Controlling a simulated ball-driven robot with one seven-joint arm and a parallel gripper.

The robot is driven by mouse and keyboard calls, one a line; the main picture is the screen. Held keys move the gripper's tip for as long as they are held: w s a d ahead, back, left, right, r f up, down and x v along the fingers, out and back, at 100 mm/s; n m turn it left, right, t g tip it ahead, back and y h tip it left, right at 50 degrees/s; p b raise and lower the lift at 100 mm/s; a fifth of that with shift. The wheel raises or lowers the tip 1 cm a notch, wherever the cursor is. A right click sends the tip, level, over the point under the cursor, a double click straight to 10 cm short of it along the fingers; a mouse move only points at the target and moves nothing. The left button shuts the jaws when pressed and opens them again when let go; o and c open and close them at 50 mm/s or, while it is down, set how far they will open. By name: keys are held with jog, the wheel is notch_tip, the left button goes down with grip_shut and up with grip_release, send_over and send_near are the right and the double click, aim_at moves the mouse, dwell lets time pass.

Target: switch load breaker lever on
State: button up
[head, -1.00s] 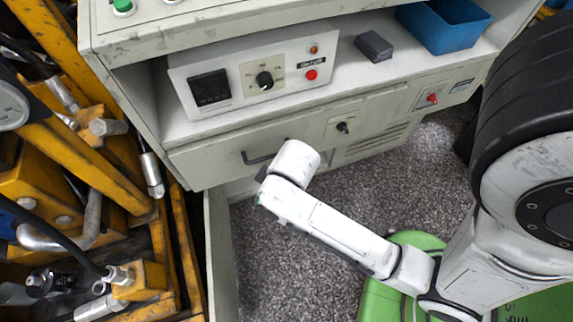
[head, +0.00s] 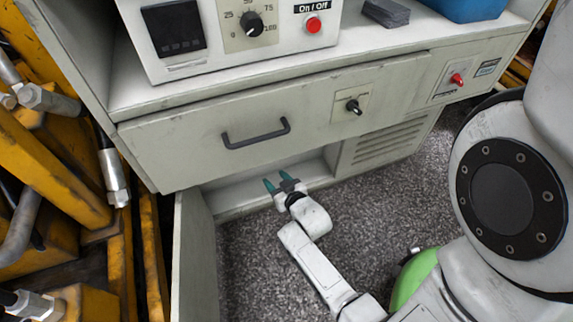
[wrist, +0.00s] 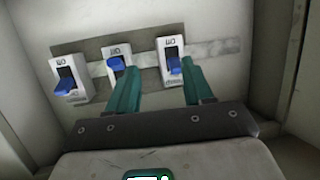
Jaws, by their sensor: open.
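In the wrist view, three small white breakers sit in a row on a metal rail on the compartment's back wall. Each has a blue lever: the left breaker (wrist: 70,80), the middle breaker (wrist: 117,62) and the right breaker (wrist: 172,60). Their small labels are too blurred to read surely, and I cannot tell which is the load breaker. The left lever sticks out low on its breaker. My gripper (wrist: 160,66) is open and empty, its teal fingers pointing at the middle and right breakers. In the head view, my gripper (head: 276,181) is at the low compartment's opening; the breakers are hidden there.
A drawer with a dark handle (head: 256,134) is above my gripper. An open door panel (head: 196,255) stands to its left, with yellow machinery (head: 50,150) beyond. A control box (head: 230,35) sits on the shelf. A vented panel (head: 388,140) is at the right.

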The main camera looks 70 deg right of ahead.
jog(key=s+d+f+m+h, duration=0.2)
jog(key=s+h, duration=0.2)
jog(key=s, duration=0.2)
jog(key=b+x, duration=0.6)
jog(key=x, duration=0.4)
jog(key=shift+d+r+t+h, duration=0.3)
jog(key=shift+r, duration=0.05)
grip_shut()
